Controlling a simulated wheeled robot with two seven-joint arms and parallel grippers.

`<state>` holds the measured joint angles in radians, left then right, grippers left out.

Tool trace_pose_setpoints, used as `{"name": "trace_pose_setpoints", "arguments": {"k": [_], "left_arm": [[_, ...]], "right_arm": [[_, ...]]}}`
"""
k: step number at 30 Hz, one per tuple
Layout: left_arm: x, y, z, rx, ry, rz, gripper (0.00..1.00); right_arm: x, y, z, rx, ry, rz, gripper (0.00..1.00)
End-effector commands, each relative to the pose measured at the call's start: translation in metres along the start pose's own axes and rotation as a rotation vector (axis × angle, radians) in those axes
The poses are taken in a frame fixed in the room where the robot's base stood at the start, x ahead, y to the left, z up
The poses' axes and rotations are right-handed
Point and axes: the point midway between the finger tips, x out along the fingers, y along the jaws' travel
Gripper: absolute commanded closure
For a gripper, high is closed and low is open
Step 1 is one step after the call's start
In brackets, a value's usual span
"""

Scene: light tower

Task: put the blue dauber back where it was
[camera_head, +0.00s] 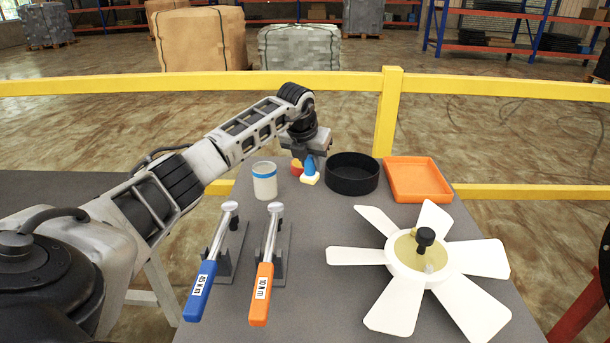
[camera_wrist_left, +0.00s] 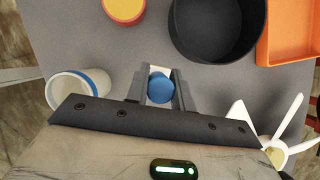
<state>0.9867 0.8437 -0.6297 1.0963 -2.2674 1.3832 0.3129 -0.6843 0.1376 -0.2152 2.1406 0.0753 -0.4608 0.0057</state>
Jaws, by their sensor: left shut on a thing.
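The blue dauber (camera_head: 310,167) is at the back of the table, with a pale piece (camera_head: 310,179) at its lower end. My left gripper (camera_head: 308,156) is above it, pointing down, and shut on it. In the left wrist view the round blue top of the dauber (camera_wrist_left: 160,89) sits between the two fingers. I cannot tell whether its foot touches the table. A red and yellow dauber (camera_head: 296,167) stands just left of it, partly hidden by the gripper, apart from the fingers in the wrist view (camera_wrist_left: 124,9). My right gripper is in neither view.
A black round bowl (camera_head: 352,186) and orange tray (camera_head: 420,181) stand right of the gripper. A white cup with a blue band (camera_head: 264,184) stands left. A white fan rotor (camera_head: 402,278) fills the right front.

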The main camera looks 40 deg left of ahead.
Motion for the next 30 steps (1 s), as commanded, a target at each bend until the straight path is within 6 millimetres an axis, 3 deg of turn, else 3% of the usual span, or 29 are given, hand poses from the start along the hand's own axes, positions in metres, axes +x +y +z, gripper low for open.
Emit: {"name": "trace_pose_setpoints", "arguments": {"k": [9,15,25,26,27,28,30], "left_arm": [[0.020,0.018,-0.008,-0.002,0.002,0.001,0.99],[0.045,0.016,-0.019,0.001,0.001,-0.001,0.99],[0.049,0.016,-0.020,0.001,-0.002,0.000,0.99],[0.049,0.016,-0.020,0.001,-0.001,0.000,0.74],[0.048,0.016,-0.020,0.001,-0.002,0.000,0.63],[0.048,0.016,-0.020,0.001,-0.001,0.000,0.54],[0.048,0.016,-0.020,0.001,-0.001,0.000,0.54]], "right_arm": [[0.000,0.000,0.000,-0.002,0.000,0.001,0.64],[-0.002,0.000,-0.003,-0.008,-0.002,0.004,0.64],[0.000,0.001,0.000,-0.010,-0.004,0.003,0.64],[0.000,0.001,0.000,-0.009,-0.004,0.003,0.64],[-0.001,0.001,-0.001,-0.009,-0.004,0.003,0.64],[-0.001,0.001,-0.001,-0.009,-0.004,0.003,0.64],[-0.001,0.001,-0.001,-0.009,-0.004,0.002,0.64]]}}
